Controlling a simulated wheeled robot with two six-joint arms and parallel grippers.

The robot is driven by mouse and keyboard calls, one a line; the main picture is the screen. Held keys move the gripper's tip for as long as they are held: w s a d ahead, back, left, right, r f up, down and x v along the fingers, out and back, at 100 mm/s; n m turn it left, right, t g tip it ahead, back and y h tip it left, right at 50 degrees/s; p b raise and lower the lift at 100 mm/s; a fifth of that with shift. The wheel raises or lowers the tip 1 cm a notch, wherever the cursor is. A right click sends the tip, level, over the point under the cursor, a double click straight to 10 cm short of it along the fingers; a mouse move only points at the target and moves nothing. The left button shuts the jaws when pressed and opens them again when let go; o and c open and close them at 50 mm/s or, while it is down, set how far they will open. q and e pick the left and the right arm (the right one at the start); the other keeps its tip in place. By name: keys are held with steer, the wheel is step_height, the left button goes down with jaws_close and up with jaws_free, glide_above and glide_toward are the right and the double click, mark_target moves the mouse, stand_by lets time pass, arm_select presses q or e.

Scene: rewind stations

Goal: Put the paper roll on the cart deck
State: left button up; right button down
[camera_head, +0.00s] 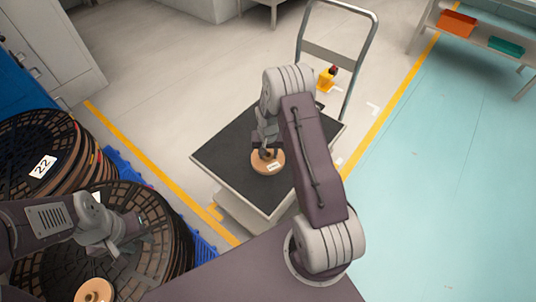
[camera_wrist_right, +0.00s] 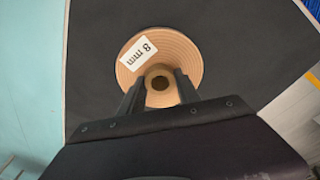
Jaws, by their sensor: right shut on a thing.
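The paper roll (camera_head: 273,167) is a tan wound disc with a white label. It lies flat over the black cart deck (camera_head: 228,152), on it or just above it; I cannot tell which. In the right wrist view the roll (camera_wrist_right: 185,57) shows an "8 mm" label and a dark centre hole. My right gripper (camera_head: 265,152) is shut on the roll, and in the wrist view its two fingers (camera_wrist_right: 158,90) come down on either side of the hole. My left gripper (camera_head: 138,226) hangs over a stack of black slatted reels at the lower left; its fingers are too small to read.
The reel stacks, one marked "22" (camera_head: 42,166), stand left of the cart. Another tan roll (camera_head: 95,290) shows at the bottom left. A yellow bottle-like object (camera_head: 326,82) stands near the cart's grey handle (camera_head: 336,57). Bare deck surrounds the roll.

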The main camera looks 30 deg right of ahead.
steer(key=shift+f, duration=0.1)
steer(key=c, duration=0.9)
jaws_free()
steer(key=shift+o, duration=0.2)
steer(key=shift+r, duration=0.45)
step_height(320, 180, up, 11)
steer(key=s+p, duration=0.1)
steer(key=p, duration=0.2)
steer(key=s+a+r+n, duration=0.2)
steer(key=s+a+r, duration=0.2)
steer(key=s, duration=0.4)
steer(key=s+a+r+n, duration=0.3)
steer(key=s+a, duration=0.4)
steer(key=s, duration=0.2)
steer(key=shift+s+r+y, duration=0.3)
steer(key=shift+r+y, duration=0.1)
